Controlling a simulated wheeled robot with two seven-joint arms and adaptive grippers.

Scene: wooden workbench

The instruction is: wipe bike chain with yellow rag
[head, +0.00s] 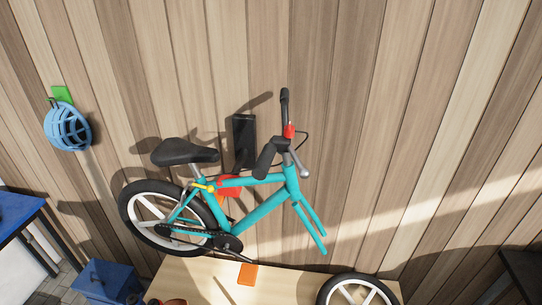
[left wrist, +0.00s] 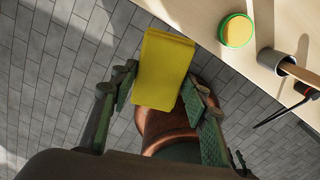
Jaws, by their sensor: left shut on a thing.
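The teal bike (head: 262,207) hangs at the wall with its rear wheel on the left. Its dark chain (head: 187,231) runs from the rear hub to the crank, low on the frame. The yellow rag (left wrist: 163,58) is between the fingers of my left gripper (left wrist: 160,88) in the left wrist view. The gripper is shut on it, and the rag sticks out past the fingertips. The rag is over the grey paved floor, beside the bench edge, apart from the chain. My left gripper cannot be made out in the head view. My right gripper is in neither view.
The wooden bench (head: 195,279) is below the bike, with an orange block (head: 248,273) and a loose wheel (head: 357,291). The left wrist view shows a green-rimmed round tin (left wrist: 236,30) on it. A blue helmet (head: 68,127) hangs left; a blue box (head: 105,281) stands lower left.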

